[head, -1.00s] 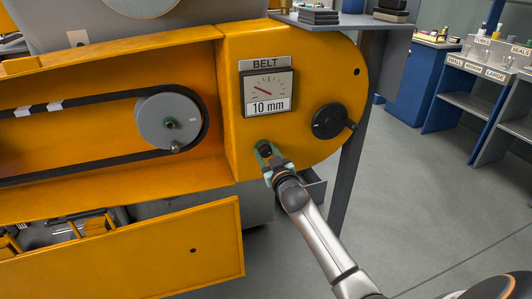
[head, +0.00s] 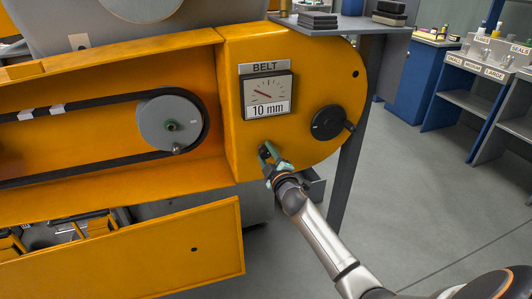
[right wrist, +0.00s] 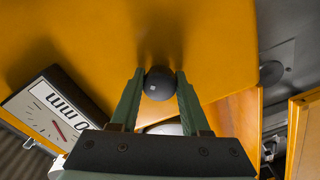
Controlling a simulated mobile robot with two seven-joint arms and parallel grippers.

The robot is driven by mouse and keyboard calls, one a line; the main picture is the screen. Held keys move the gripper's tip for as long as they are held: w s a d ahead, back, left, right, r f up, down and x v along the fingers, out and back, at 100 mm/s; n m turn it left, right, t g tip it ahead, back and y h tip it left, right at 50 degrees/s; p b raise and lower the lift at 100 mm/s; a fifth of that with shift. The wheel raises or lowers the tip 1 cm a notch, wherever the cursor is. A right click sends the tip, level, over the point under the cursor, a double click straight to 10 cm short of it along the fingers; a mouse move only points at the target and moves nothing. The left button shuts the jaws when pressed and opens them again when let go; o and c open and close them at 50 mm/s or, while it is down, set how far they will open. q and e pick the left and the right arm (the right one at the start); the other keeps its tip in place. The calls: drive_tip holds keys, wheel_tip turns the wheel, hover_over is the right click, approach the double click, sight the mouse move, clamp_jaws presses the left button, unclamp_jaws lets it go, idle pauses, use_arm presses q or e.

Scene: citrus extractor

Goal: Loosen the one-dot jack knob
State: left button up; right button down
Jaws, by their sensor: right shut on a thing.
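The one-dot jack knob (right wrist: 160,84) is a small dark round knob with a single pale square dot on its face, seen in the right wrist view. It sits on the orange housing (head: 235,150), below the belt gauge. My right gripper (head: 266,154) is shut on the knob, with one green finger on each side of it. In the head view the fingers partly hide the knob. My left gripper is in neither view.
The belt gauge (head: 269,95), labelled 10 mm, is above the knob. A black handwheel (head: 329,122) with a crank handle is to the right. A belt pulley (head: 169,122) is to the left, and an orange panel (head: 140,255) hangs open below. The floor at the right is clear.

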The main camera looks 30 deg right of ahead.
drive_tip(key=n, duration=0.5)
drive_tip(key=shift+r+n, duration=0.1)
drive_tip(key=shift+n, duration=0.2)
drive_tip(key=shift+n+p, duration=0.3)
drive_tip(key=shift+n, duration=0.8)
drive_tip(key=shift+d+r+n, duration=0.1)
drive_tip(key=shift+n, duration=0.7)
drive_tip(key=c, duration=0.7)
unclamp_jaws()
drive_tip(key=shift+c, duration=0.2)
drive_tip(key=o, duration=0.4)
drive_tip(key=shift+c, duration=0.2)
